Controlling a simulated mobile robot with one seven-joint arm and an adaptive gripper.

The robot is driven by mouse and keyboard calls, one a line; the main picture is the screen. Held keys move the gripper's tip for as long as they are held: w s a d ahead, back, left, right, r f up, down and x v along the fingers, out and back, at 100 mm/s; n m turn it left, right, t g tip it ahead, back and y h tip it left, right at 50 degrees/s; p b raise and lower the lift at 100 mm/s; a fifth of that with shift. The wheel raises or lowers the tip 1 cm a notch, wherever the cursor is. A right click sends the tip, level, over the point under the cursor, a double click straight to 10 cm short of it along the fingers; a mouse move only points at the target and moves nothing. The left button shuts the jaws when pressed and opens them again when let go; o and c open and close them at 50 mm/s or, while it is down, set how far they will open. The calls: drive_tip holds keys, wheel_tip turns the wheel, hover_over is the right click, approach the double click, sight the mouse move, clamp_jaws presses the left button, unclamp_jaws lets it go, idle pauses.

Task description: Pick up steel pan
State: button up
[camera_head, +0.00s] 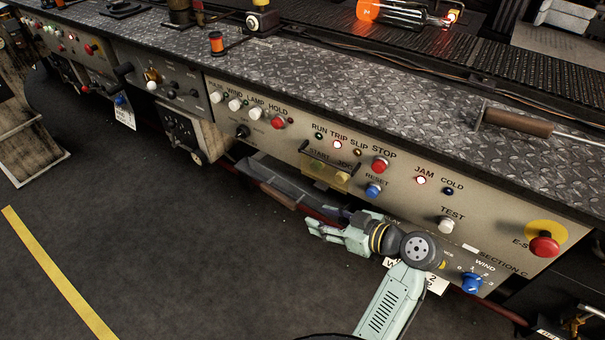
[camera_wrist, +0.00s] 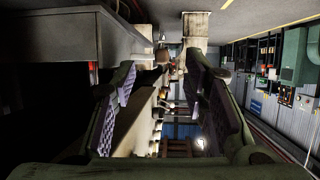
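A long, shallow grey steel pan (camera_head: 283,181) sits low under the console's front panel in the head view, partly shaded by the panel. My gripper (camera_head: 312,230) is in front of and below the pan's right end, fingers pointing left. In the wrist view my gripper (camera_wrist: 163,100) shows two padded fingers spread wide apart. A pale, narrow strip (camera_wrist: 138,128) runs between them in that view; I cannot tell whether it is part of the pan. No grip on anything shows.
The console panel (camera_head: 325,130) with buttons and lamps overhangs my arm closely. A wooden-handled tool (camera_head: 517,122) lies on the diamond-plate top. A glowing orange bottle (camera_head: 390,14) lies on the conveyor behind. The dark floor (camera_head: 180,250) at the left is free, with a yellow line (camera_head: 60,275).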

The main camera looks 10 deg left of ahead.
drive_tip(key=p, duration=0.2)
approach(279, 194)
drive_tip(key=x, duration=0.5)
drive_tip(key=shift+a+f, duration=0.1)
drive_tip(key=shift+f, duration=0.1)
drive_tip(key=x, duration=0.5)
drive_tip(key=shift+w+a, duration=0.15)
drive_tip(key=shift+a, duration=0.1)
clamp_jaws()
